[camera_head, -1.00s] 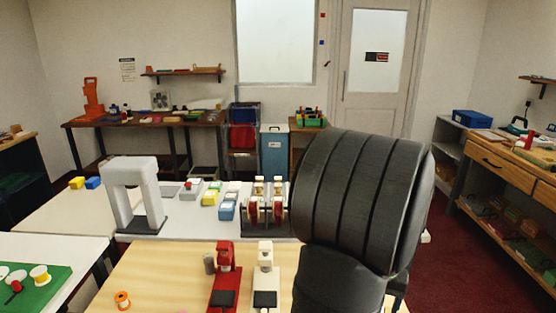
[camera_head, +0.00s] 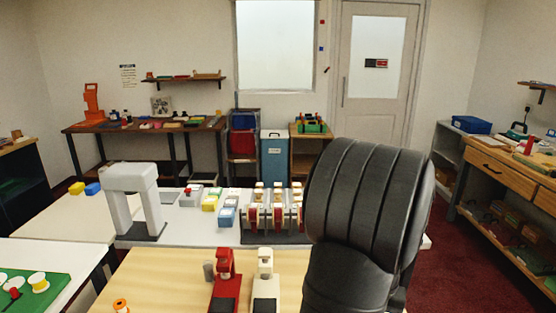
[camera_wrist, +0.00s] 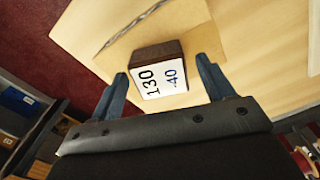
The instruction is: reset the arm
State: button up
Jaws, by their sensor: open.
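My gripper (camera_wrist: 163,70) shows in the wrist view with its two blue-grey fingers spread apart. A dark brown block (camera_wrist: 158,70) with a white label reading "130" and "40" lies beyond and between the fingertips, on a light wooden surface (camera_wrist: 260,40). I see clear space between the block and the right finger; the left finger is close to the block's edge, and I cannot tell if they touch. In the head view my dark arm fills the right of centre, and the gripper itself is hidden there.
On the wooden table (camera_head: 160,275) stand a red device (camera_head: 224,280) and a cream device (camera_head: 265,280). Behind it are a white arch (camera_head: 136,180), small coloured boxes and a rack of red-and-white rollers (camera_head: 270,215). A green board (camera_head: 22,290) lies at left.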

notch_tip(320, 180, up, 4)
jog(key=shift+f, duration=0.1)
jog(key=s+d+r, duration=0.5)
jog(key=s+r, duration=0.2)
jog(key=s, duration=0.3)
jog(key=w+a+f+n, duration=0.2)
jog(key=w+a+n, duration=0.3)
jog(key=w+a, duration=0.6)
jog(key=w+a+f+n, duration=0.2)
jog(key=w+a+n, duration=0.2)
jog(key=w+a, duration=0.7)
jog(key=s+a+n, duration=0.1)
jog(key=a+n, duration=0.2)
jog(key=a, duration=1.1)
jog(key=shift+s+a+f, duration=0.15)
jog(key=shift+a+f, duration=0.15)
jog(key=shift+f, duration=0.15)
jog(key=shift+d, duration=0.1)
jog(key=s+d+r+m, duration=0.1)
jog(key=s+d+m, duration=0.1)
jog(key=d, duration=0.7)
jog(key=s+d+r+m, duration=0.1)
jog(key=s+d+m, duration=0.1)
jog(key=d, duration=0.8)
jog(key=shift+s+r+m, duration=0.15)
jog(key=shift+s+m, duration=0.1)
jog(key=shift+m, duration=0.35)
